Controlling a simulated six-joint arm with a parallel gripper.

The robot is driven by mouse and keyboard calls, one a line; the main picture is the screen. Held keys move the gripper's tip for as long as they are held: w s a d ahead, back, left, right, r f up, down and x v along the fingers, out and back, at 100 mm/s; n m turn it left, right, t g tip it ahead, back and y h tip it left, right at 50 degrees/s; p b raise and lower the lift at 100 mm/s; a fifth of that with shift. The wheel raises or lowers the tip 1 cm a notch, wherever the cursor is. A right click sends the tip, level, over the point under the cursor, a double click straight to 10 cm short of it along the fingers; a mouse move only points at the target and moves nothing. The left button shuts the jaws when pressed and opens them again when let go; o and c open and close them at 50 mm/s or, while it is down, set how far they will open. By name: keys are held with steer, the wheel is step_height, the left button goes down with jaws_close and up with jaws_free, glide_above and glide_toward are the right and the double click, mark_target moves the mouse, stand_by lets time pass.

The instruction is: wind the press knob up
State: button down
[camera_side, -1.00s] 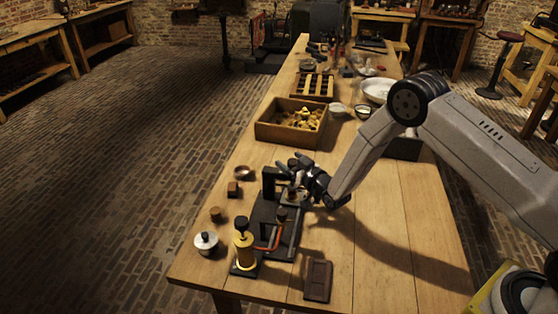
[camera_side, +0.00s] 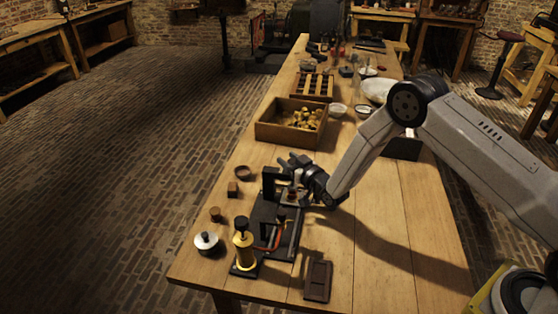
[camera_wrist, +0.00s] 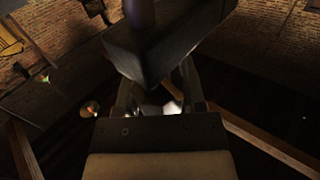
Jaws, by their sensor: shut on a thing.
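The press is a small black frame (camera_side: 269,184) standing upright on a dark base (camera_side: 262,215) near the front left of the bench in the side view. My gripper (camera_side: 290,164) is at the top of the press, its wrist coming in from the right. It is shut on the press knob, which its fingers hide. In the wrist view a dark block (camera_wrist: 165,45) with a round shaft above it fills the upper middle, and my fingers (camera_wrist: 158,95) show only dimly beneath it.
A brass cylinder (camera_side: 243,250) with a black top stands in front of the press. A wooden box of brass parts (camera_side: 265,132) is behind.

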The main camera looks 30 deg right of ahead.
steer(key=shift+a+n+y, duration=0.15)
steer(key=shift+n+y, duration=0.55)
steer(key=shift+y, duration=0.4)
steer(key=shift+c, duration=0.9)
jaws_free()
steer(key=shift+s, duration=0.1)
steer(key=v, duration=0.7)
steer(key=shift+s, duration=0.35)
steer(key=shift+r, duration=0.15)
